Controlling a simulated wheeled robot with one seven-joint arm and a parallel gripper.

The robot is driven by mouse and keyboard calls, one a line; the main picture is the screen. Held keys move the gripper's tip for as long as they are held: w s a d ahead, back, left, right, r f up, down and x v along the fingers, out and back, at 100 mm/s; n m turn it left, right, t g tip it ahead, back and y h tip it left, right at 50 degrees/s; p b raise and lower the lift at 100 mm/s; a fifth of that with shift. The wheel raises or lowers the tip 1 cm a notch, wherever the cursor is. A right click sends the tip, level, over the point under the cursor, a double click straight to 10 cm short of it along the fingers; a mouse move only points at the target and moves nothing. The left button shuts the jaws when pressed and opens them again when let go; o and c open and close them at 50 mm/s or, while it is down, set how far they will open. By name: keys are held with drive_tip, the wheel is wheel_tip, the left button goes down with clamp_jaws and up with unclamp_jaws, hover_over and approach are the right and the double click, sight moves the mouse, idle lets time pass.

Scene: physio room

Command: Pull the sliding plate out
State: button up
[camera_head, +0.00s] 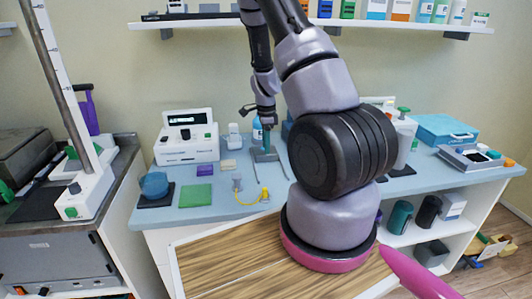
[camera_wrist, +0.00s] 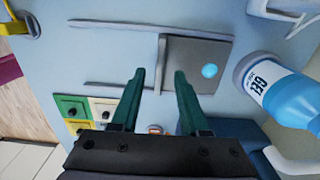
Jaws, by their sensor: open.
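The sliding plate (camera_wrist: 200,50) is a dark grey flat plate with a raised cross edge (camera_wrist: 162,60) on its left side and a round light-blue spot on it, in the wrist view. Two thin grey rails (camera_wrist: 110,84) run left from it. In the head view the plate (camera_head: 262,156) lies on the blue counter at the back. My gripper (camera_wrist: 160,73) is open and empty, its two green fingers pointing at the plate. The raised edge shows between the fingertips; I cannot tell whether they touch it. In the head view my gripper (camera_head: 266,141) is small, right above the plate.
A GEL bottle (camera_wrist: 283,90) stands close right of the plate. A box with coloured squares (camera_wrist: 90,113) is at lower left in the wrist view. A white device (camera_head: 186,137) stands left on the counter (camera_head: 222,210); a yellow-ended cable (camera_head: 250,199) lies in front. A shelf (camera_head: 200,20) hangs above.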

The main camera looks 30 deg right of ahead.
drive_tip(key=shift+f, duration=1.65)
clamp_jaws()
